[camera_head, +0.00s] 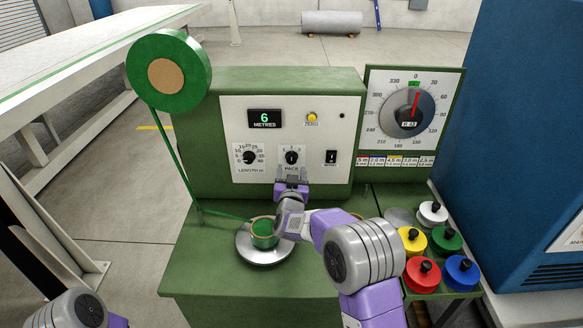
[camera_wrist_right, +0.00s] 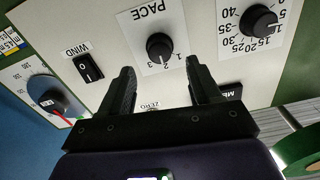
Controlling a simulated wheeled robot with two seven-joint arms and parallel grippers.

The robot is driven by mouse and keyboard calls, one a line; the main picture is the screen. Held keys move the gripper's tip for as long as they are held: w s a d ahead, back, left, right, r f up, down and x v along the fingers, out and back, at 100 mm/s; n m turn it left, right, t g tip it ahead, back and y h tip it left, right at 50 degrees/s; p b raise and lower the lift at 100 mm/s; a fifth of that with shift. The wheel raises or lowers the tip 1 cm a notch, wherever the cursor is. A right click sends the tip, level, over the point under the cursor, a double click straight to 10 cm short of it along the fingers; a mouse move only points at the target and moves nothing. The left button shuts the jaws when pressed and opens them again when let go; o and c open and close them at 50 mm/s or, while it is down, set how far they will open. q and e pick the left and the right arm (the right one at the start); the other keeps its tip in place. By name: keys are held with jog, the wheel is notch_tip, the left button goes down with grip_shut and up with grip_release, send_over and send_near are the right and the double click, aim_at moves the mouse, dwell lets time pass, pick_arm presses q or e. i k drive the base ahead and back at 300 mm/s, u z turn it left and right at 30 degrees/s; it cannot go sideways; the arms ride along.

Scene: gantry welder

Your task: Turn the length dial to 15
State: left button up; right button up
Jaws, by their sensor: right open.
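The length dial (camera_head: 249,157) is a black knob on the white front panel, left of the black pace knob (camera_head: 291,157). In the right wrist view, which is turned over, the length dial (camera_wrist_right: 259,20) is at upper right. Its white mark points near 5 to 10. The display (camera_head: 265,118) reads 6 METRES. My right gripper (camera_head: 291,182) is just below the pace knob. In the wrist view its fingers (camera_wrist_right: 166,88) are apart and empty, and the pace knob (camera_wrist_right: 159,47) lies beyond the gap, apparently untouched. My left gripper is out of view.
A wind switch (camera_head: 331,157) and yellow zero button (camera_head: 312,117) share the panel. A green reel (camera_head: 168,70) stands at left, its ribbon running to a spool (camera_head: 263,234) beside my right forearm. Coloured knobbed pots (camera_head: 422,275) stand at lower right. A round dial gauge (camera_head: 408,108) is at upper right.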

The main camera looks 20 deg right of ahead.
aim_at(249, 157)
jog(key=k, duration=1)
